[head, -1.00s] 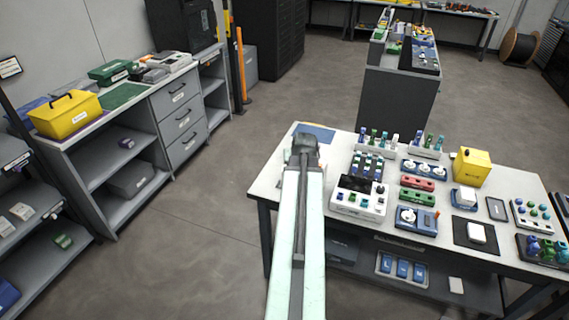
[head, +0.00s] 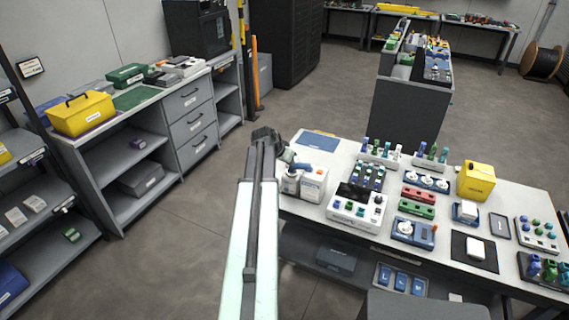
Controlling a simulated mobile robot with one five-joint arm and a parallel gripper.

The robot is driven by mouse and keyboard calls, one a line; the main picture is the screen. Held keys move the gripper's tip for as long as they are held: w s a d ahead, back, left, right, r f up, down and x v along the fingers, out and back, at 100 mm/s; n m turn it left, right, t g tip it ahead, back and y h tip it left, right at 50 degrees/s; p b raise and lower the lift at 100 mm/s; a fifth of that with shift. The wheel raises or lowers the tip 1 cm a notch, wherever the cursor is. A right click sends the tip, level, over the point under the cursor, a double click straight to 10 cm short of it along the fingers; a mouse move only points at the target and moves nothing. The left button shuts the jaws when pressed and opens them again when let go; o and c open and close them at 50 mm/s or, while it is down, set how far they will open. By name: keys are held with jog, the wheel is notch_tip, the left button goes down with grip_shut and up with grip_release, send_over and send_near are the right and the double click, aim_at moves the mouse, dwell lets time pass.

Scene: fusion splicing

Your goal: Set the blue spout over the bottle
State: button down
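At the table's left end, a white bottle (head: 291,182) stands beside a white box-like container (head: 313,185) with a label. A small blue part (head: 301,166) shows at the top of this pair. I cannot tell whether it is the blue spout or which of the two it touches. My gripper (head: 287,156) is at the end of my arm, just above and left of the bottle. It is small and partly hidden by my own arm, so its fingers and anything between them cannot be made out.
A blue mat (head: 318,141) lies behind the bottle. A white device (head: 357,209), vial racks and a yellow canister (head: 475,181) fill the table to the right. A grey shelf unit (head: 110,165) stands at left, with open floor between.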

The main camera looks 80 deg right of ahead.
jog(key=shift+d, duration=0.3)
dwell(3.1)
jog(key=shift+s, duration=0.2)
jog(key=shift+s+d, duration=0.1)
jog(key=shift+s, duration=0.6)
jog(key=w+d+p+v, duration=0.1)
jog(key=w+p+v, duration=0.1)
jog(key=p+v, duration=0.9)
jog(key=v, duration=0.3)
jog(key=shift+d, duration=0.15)
